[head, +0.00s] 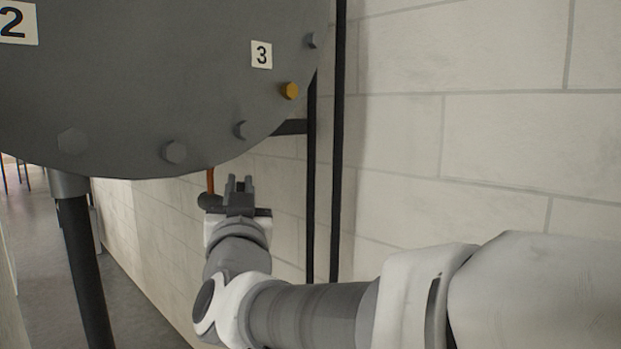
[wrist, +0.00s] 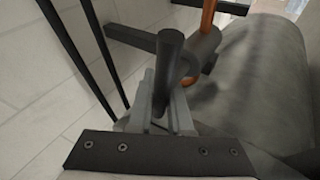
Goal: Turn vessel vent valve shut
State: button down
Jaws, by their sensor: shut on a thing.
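My gripper (head: 240,184) is below the lower right edge of a large grey round vessel (head: 170,80). In the wrist view my gripper's fingers (wrist: 160,112) are closed around a dark round bar (wrist: 170,55), which looks like the vent valve's handle. A curved dark grey part beside the bar leads toward a thin orange pipe (wrist: 208,14). The orange pipe also shows in the head view (head: 210,181), just left of my gripper, with a dark fitting (head: 207,201) at its lower end. The lower part of the bar is hidden between my fingers.
A pale block wall (head: 480,130) stands close on the right. Thin black vertical pipes (head: 337,140) run along it, with a short black bracket (head: 291,127). A dark support leg (head: 83,265) stands at the left. Grey floor is open behind it.

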jog(key=shift+w+d+f+m+g+p, duration=0.15)
jog(key=shift+f+m+g+p, duration=0.6)
jog(key=shift+m+g+p, duration=1.7)
jog(key=shift+w+d+f+m+g+p, duration=0.15)
jog(key=shift+f+m+g+p, duration=1)
jog(key=shift+p, duration=2.45)
jog(key=shift+w+d+f+m+g+p, duration=0.15)
jog(key=shift+f+m+g+p, duration=0.25)
jog(key=shift+m+g+p, duration=1.65)
jog(key=shift+a+f+t+p, duration=0.1)
jog(key=shift+t+p, duration=0.55)
jog(key=shift+p, duration=0.4)
jog(key=c, duration=0.8)
grip_release()
jog(key=shift+c, duration=0.2)
